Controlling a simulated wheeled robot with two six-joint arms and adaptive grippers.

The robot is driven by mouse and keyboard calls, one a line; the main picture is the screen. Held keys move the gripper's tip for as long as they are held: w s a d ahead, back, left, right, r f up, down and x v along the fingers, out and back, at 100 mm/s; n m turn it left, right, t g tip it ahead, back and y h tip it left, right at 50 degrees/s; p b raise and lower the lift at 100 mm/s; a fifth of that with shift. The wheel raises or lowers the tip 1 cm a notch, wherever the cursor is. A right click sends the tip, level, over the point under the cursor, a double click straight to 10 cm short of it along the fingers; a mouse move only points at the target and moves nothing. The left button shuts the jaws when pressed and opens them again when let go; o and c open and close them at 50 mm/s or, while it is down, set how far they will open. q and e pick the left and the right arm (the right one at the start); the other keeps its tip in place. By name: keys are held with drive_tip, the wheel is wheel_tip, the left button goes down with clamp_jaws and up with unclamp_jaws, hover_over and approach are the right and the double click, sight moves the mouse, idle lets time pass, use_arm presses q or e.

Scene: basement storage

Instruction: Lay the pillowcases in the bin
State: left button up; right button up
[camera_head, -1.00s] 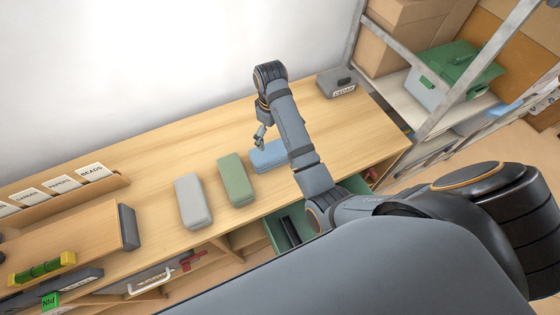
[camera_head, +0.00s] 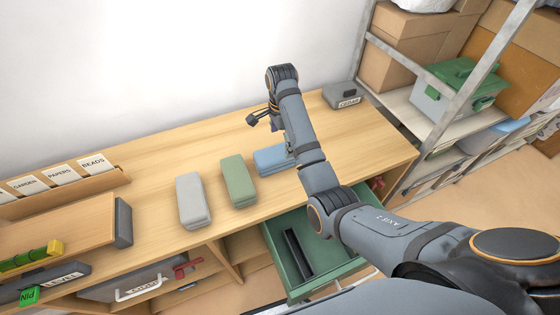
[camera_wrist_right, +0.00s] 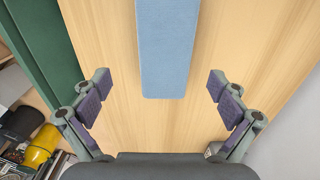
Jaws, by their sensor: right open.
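Three folded pillowcases lie side by side on the wooden bench: a grey one (camera_head: 193,200), a green one (camera_head: 238,181) and a blue one (camera_head: 270,160). My right gripper (camera_head: 264,122) is open and empty above the bench, just behind the blue pillowcase; my forearm hides its right end. In the right wrist view the blue pillowcase (camera_wrist_right: 168,50) lies ahead, its near end between the spread fingers and not gripped. An open green drawer-like bin (camera_head: 272,240) juts out below the bench's front edge, with a dark bar inside. My left gripper is out of view.
A grey box labelled CEDAR (camera_head: 342,94) stands at the bench's back right corner. A card rack (camera_head: 75,195) and a raised wooden board (camera_head: 60,228) take up the left end. A metal shelf with boxes (camera_head: 440,125) stands to the right. The bench between is clear.

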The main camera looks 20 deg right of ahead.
sight(279, 151)
wheel_tip(279, 151, down, 4)
drive_tip(key=b, duration=0.2)
drive_tip(key=shift+a+b, duration=0.1)
drive_tip(key=shift+b, duration=0.25)
drive_tip(key=shift+w+a+f, duration=0.1)
drive_tip(key=shift+w+f, duration=0.1)
drive_tip(key=shift+f, duration=1)
drive_tip(key=shift+w+a+f, duration=0.1)
drive_tip(key=shift+w+f, duration=0.1)
drive_tip(key=shift+f, duration=1)
drive_tip(key=c, duration=1.4)
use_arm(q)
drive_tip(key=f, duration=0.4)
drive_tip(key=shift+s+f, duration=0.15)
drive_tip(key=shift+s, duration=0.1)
use_arm(e)
drive_tip(key=shift+r, duration=0.1)
drive_tip(key=shift+c, duration=0.5)
